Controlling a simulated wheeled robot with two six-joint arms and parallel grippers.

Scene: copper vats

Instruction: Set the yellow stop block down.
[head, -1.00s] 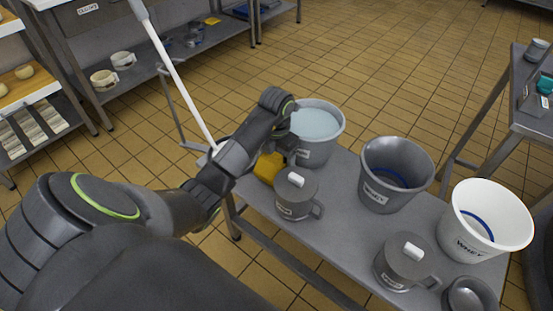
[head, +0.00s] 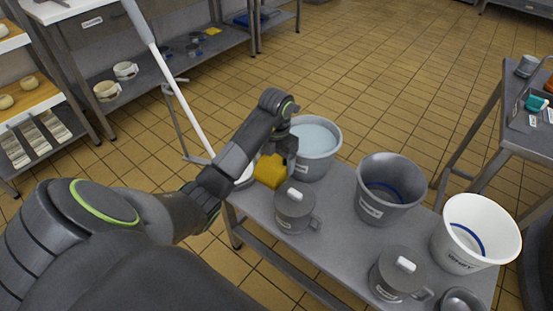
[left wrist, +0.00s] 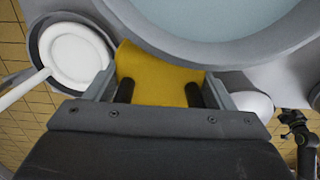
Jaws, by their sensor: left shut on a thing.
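The yellow stop block (head: 270,171) is at the far left end of the grey bench (head: 335,213), left of the pail of pale liquid (head: 315,138). My left gripper (head: 285,153) is shut on it. In the left wrist view the block (left wrist: 160,72) sits between the two dark fingers of the left gripper (left wrist: 160,94), close beside the pail's rim. I cannot tell whether the block's underside touches the bench. No right gripper shows in the head view; a small dark jointed arm at the right edge of the left wrist view is unclear.
A white disc with a long handle (left wrist: 75,55) lies left of the block.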

